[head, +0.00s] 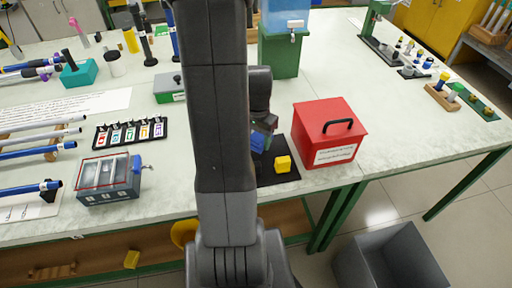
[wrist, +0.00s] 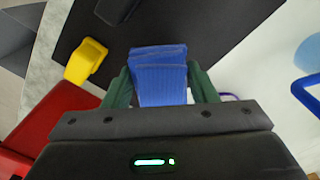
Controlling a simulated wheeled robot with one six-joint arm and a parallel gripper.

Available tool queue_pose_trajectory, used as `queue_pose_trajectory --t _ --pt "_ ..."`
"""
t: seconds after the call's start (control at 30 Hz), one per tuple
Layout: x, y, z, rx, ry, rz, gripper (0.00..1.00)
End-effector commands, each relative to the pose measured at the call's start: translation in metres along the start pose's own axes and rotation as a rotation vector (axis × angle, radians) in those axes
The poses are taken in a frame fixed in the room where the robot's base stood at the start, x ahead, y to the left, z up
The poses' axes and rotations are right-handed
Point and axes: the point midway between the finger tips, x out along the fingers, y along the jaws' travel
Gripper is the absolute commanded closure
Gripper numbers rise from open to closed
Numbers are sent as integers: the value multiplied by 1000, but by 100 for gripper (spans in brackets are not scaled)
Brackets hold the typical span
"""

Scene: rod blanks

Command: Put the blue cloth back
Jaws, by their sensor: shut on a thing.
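The blue cloth (wrist: 160,80) is folded and held between the two green fingers of my gripper (wrist: 163,88) in the wrist view. The gripper is shut on it. In the head view the blue cloth (head: 259,141) shows just right of my arm, at my gripper (head: 264,132), over or near a black mat (head: 268,178). My arm hides part of the mat. I cannot tell whether the cloth touches the mat.
A yellow block (head: 283,164) sits on the mat. A red box (head: 330,135) with a black handle stands right of it. A grey case (head: 110,178) and a tray of labelled slots (head: 130,132) are at left. A grey bin (head: 390,262) stands on the floor.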

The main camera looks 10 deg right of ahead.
Motion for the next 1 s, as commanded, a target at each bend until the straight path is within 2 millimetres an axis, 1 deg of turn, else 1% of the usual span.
queue_pose_trajectory --t 0.13,0.3,0.4,0.7,0.83,0.87,0.93,0.97,1.0 --pt "13 0 0 -1 -2 2 69" --pt "36 0 0 -1 -2 2 69" --pt "43 0 0 -2 -1 0 69" --pt "46 0 0 -2 2 -1 69" --pt "51 0 0 -2 1 -1 69" --pt "49 0 0 -2 1 -1 42" --pt "48 0 0 -2 1 -1 28" --pt "48 0 0 -2 1 -1 26" --pt "48 0 0 -2 1 -1 26"
